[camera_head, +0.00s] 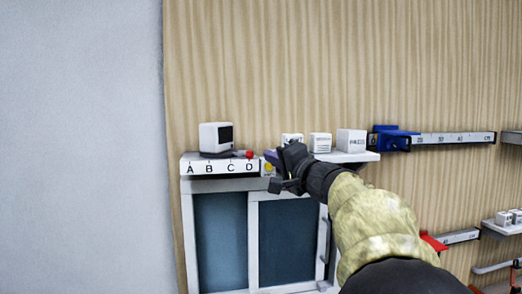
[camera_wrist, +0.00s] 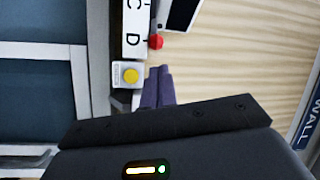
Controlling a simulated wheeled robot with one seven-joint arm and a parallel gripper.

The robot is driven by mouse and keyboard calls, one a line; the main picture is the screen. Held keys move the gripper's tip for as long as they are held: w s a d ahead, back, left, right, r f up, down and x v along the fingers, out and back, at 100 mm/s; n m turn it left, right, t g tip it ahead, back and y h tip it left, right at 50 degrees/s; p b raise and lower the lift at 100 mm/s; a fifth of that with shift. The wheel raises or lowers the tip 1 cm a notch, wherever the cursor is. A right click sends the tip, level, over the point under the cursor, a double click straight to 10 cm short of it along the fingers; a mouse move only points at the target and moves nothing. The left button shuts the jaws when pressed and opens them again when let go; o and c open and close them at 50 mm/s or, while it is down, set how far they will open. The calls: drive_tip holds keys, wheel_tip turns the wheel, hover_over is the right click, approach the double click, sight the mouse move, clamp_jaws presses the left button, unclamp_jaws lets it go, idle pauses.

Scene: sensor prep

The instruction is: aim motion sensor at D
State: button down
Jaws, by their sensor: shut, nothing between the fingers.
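The motion sensor (camera_head: 208,136) is a white box with a dark front panel, standing on a ledge; its dark part shows at the top of the wrist view (camera_wrist: 182,12). A white strip (camera_head: 219,168) below it carries the letters A, B, C and D. A red knob (camera_head: 249,154) sits right above the D; it also shows beside the D in the wrist view (camera_wrist: 156,42). My gripper (camera_head: 270,157) is shut and empty, just right of the knob and apart from it. Its purple fingers (camera_wrist: 158,87) lie together in the wrist view.
A yellow button (camera_wrist: 131,75) is just right of the strip. A shelf (camera_head: 357,157) with several white boxes lies behind my arm. A blue clamp (camera_head: 393,138) sits on a rail further right. A sliding window (camera_head: 221,240) is below the strip.

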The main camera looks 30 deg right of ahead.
drive_tip(key=w, duration=0.5)
drive_tip(key=shift+w+a+r+p, duration=0.15)
drive_tip(key=shift+a+r+p, duration=0.2)
drive_tip(key=shift+p, duration=0.05)
drive_tip(key=shift+f, duration=0.1)
